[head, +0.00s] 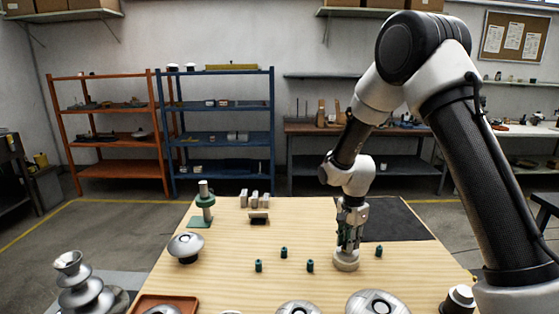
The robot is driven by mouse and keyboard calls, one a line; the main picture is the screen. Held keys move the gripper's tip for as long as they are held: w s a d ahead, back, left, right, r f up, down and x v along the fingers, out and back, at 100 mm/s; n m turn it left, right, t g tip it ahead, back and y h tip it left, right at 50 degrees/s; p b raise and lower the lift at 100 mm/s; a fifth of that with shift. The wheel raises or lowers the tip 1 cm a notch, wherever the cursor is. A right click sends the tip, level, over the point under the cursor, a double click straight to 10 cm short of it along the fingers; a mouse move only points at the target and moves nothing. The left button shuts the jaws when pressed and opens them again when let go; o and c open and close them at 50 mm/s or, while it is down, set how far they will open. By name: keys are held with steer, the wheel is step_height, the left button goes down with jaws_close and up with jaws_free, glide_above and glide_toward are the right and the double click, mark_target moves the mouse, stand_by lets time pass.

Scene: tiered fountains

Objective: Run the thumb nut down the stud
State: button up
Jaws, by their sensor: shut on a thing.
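My gripper (348,245) points straight down at the right of the wooden table, low over a round beige base (346,264). Its fingers are closed on a small piece, the thumb nut, which is mostly hidden between them. The stud cannot be made out apart from the fingers. Whether the fingertips touch the beige base cannot be told at this size.
Several small dark green cylinders (284,252) stand left and right of my gripper. A green stand with a post (203,208), grey blocks (254,200) and a metal domed piece (186,247) are farther left. Metal bowls (377,304) line the front. A dark mat (385,220) lies behind.

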steer(key=shift+o, duration=0.2)
steer(key=m, duration=0.5)
steer(key=shift+c, duration=0.2)
steer(key=shift+o, duration=0.2)
steer(key=o, duration=0.6)
steer(key=shift+r, duration=0.1)
steer(key=shift+r, duration=1.45)
steer(key=o, duration=0.6)
